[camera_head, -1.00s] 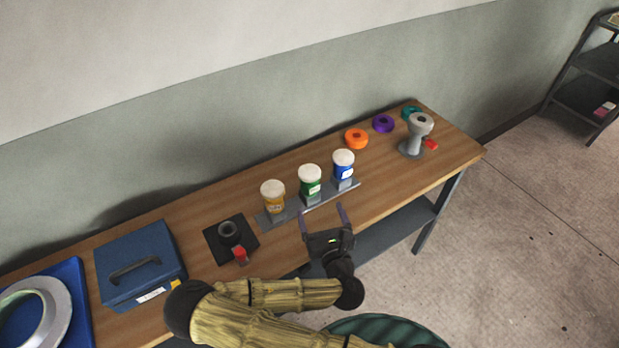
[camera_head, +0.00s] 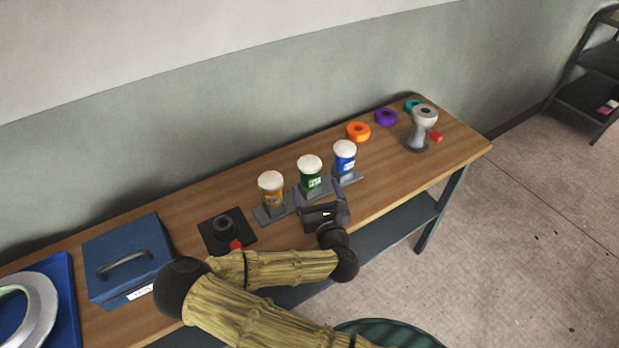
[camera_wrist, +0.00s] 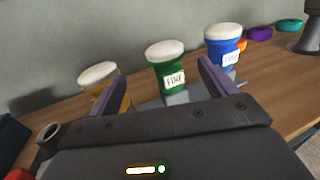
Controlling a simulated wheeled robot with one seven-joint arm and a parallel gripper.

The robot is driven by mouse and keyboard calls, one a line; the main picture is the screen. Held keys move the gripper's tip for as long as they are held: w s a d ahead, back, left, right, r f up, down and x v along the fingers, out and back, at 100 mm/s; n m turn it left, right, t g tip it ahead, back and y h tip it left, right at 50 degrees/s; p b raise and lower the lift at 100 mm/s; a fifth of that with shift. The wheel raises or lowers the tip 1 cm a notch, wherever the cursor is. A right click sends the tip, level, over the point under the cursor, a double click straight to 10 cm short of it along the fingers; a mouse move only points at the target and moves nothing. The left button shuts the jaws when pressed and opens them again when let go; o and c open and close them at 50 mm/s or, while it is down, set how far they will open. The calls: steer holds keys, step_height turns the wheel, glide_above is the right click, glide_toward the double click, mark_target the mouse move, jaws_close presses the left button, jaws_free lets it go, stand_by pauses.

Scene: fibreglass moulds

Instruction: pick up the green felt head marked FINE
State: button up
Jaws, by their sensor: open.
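The green felt head marked FINE (camera_head: 310,178) stands upright in the middle of a grey rack (camera_head: 270,215), with a white felt top. In the wrist view the green head (camera_wrist: 168,68) shows its FINE label between my fingers. A yellow head (camera_head: 271,190) stands to its left and a blue head (camera_head: 344,160) to its right. My gripper (camera_head: 322,191) is open and empty, just in front of the green head. In the wrist view its fingers (camera_wrist: 160,88) point toward the head, with a gap on both sides. The head's base is partly hidden by my gripper.
A black mount with a red knob (camera_head: 223,228) and a blue case (camera_head: 127,258) lie to the left. Orange (camera_head: 358,131) and purple (camera_head: 386,117) rings and a grey stand (camera_head: 419,132) are at the right. The wall runs behind the bench (camera_head: 400,190).

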mark_target(310, 173)
steer(key=shift+w+a+f+b, duration=0.25)
steer(key=shift+w+a+b, duration=0.3)
steer(key=shift+b, duration=1.9)
steer(key=b, duration=0.5)
steer(key=shift+w+d, duration=0.25)
steer(key=shift+w, duration=0.15)
steer(key=shift+w+r, duration=0.2)
steer(key=shift+w, duration=0.05)
steer(key=x, duration=0.4)
steer(key=shift+w+p, duration=0.2)
steer(key=shift+p, duration=0.15)
steer(key=shift+w, duration=0.1)
steer(key=shift+d+f+p+x, duration=0.1)
steer(key=shift+f+p+x, duration=0.1)
steer(key=shift+x, duration=1.1)
steer(key=shift+d+f+p+x, duration=0.1)
steer(key=shift+f+p+x, duration=0.1)
steer(key=shift+x, duration=1.05)
steer(key=shift+w, duration=0.1)
